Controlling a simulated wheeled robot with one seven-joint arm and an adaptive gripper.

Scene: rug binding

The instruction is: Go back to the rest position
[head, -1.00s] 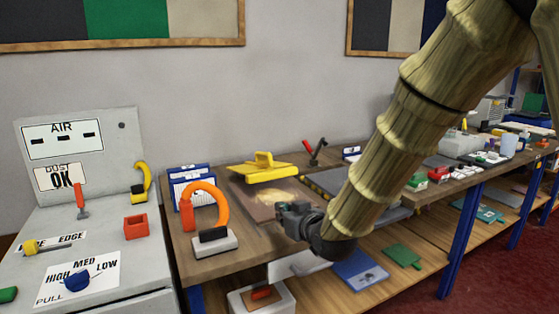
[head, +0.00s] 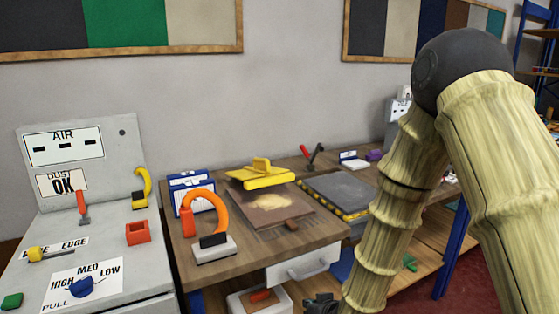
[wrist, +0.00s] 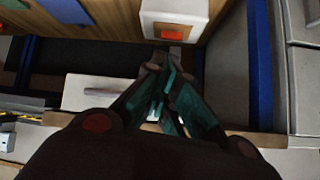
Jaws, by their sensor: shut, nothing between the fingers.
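My gripper (head: 321,303) shows at the bottom edge of the head view, in front of the bench and below its top, with most of it cut off by the frame. In the wrist view my gripper (wrist: 165,85) has its teal-lined fingers drawn together, with nothing between them. My arm is folded, its elbow high at the right of the head view, and it hides part of the bench behind it.
The wooden bench (head: 250,262) carries a yellow-handled press (head: 262,174), a brown board (head: 275,208), a dark slab (head: 340,192) and an orange-handled tool (head: 212,245). A white drawer (head: 303,266) and white bin (head: 245,303) are close to my gripper. A grey machine (head: 120,262) stands left.

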